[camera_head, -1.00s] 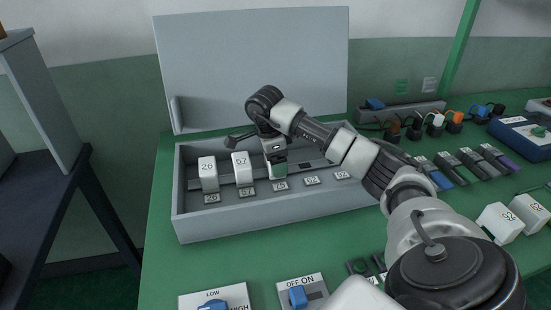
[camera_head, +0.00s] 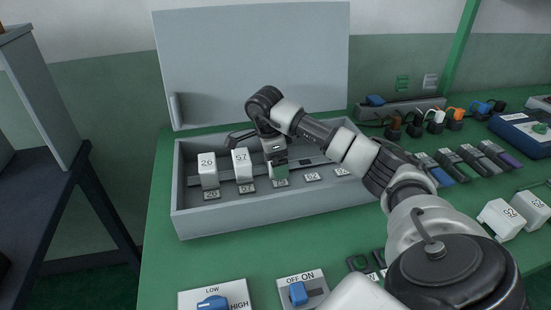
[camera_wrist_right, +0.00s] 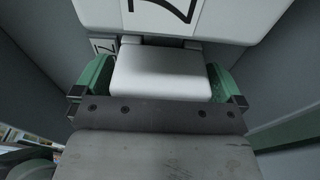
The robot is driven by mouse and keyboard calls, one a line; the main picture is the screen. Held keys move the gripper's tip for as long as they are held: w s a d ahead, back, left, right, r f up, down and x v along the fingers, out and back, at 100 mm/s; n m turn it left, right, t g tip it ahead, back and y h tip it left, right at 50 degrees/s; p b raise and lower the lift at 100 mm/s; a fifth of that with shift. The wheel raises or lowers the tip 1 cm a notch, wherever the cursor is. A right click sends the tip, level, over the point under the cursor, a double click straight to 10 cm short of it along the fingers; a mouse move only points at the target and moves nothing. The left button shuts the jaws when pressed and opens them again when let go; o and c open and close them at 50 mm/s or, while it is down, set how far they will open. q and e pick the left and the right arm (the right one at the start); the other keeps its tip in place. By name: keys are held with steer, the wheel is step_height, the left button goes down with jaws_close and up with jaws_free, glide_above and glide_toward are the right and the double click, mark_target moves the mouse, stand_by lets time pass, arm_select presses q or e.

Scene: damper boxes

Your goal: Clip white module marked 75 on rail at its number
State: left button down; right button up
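An open grey box (camera_head: 295,217) on the green bench holds a rail (camera_head: 225,182) with number plates along its front. White modules marked 26 (camera_head: 208,170) and 57 (camera_head: 242,164) stand upright on it. My right gripper (camera_head: 280,170) points down at the third place, just right of 57, over the plate that reads 75 (camera_head: 280,184). In the right wrist view its green fingers (camera_wrist_right: 158,80) are shut on a white module (camera_wrist_right: 160,72). Its number is hidden, as is whether it touches the rail. My left gripper is not in view.
Two white modules, one (camera_head: 502,220) and another (camera_head: 530,209), lie on the bench at right. Blue-knobbed switches (camera_head: 213,302) (camera_head: 300,292) stand in front. Connectors and a blue device (camera_head: 520,135) are at the back right. Rail places right of my gripper look empty.

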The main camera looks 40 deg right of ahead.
steer(key=r, duration=0.6)
steer(key=shift+w+a+r+p, duration=0.15)
steer(key=shift+w+a+p, duration=0.15)
steer(key=shift+a, duration=0.1)
step_height(320, 180, up, 2)
steer(key=shift+a+r+p, duration=0.15)
steer(key=shift+r+p, duration=0.05)
steer(key=shift+p, duration=0.25)
steer(key=shift+w+a+r+p, duration=0.1)
steer(key=shift+r+p, duration=0.2)
steer(key=shift+r, duration=0.35)
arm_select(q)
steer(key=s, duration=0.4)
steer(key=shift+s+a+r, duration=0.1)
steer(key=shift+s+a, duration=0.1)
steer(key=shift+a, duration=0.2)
arm_select(e)
steer(key=shift+r, duration=0.4)
steer(key=shift+a+f, duration=0.1)
